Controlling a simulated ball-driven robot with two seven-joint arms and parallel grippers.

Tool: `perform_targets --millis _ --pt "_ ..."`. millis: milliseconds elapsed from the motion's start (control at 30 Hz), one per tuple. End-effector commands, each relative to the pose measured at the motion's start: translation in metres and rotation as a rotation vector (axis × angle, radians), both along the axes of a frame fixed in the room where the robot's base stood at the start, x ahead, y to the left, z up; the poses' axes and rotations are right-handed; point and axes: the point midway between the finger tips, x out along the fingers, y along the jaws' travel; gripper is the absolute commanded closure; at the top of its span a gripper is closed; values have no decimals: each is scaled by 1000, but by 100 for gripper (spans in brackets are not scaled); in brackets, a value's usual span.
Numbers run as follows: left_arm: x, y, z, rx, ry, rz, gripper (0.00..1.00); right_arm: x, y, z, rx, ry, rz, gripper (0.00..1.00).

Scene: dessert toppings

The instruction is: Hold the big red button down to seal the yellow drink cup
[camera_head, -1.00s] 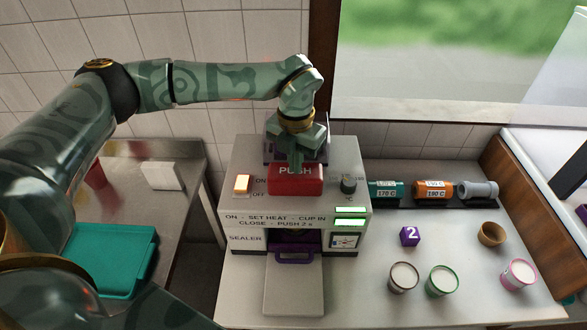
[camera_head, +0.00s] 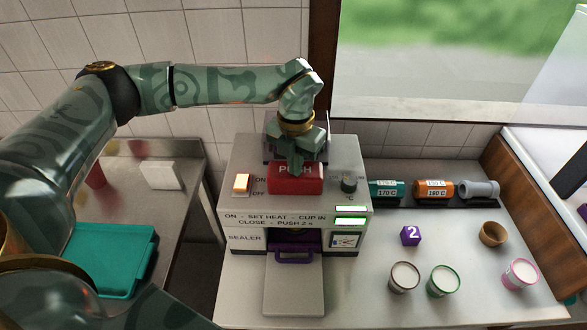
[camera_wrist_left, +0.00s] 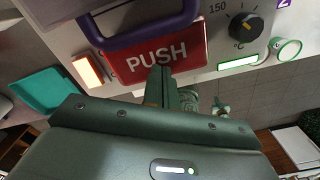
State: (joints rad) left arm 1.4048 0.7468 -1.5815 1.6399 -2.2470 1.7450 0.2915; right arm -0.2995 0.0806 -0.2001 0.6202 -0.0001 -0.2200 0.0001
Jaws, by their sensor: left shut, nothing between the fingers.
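The big red button (camera_head: 295,185), marked PUSH, sits on top of the grey sealer machine (camera_head: 240,215); it also shows in the left wrist view (camera_wrist_left: 125,68). My left gripper (camera_head: 297,172) is shut and empty, with its fingertips over the button, hiding part of its lettering. In the left wrist view the shut fingers (camera_wrist_left: 160,74) overlap the button's near edge. I cannot tell whether they touch it or whether it is pressed down. No yellow drink cup is visible; the sealer's inside is mostly hidden behind a purple handle (camera_head: 294,257). My right gripper is not in view.
The sealer has a lit orange switch (camera_head: 241,183), a black heat knob (camera_head: 348,183) and lit green displays (camera_head: 350,222). A teal box (camera_head: 110,255) lies at left.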

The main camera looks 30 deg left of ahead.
Motion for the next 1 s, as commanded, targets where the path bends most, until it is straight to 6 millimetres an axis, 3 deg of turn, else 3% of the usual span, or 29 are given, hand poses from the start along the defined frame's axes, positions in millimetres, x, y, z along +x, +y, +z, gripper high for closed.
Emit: perform_targets --millis 1000 --pt "-1 0 -26 1 3 -1 100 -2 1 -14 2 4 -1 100"
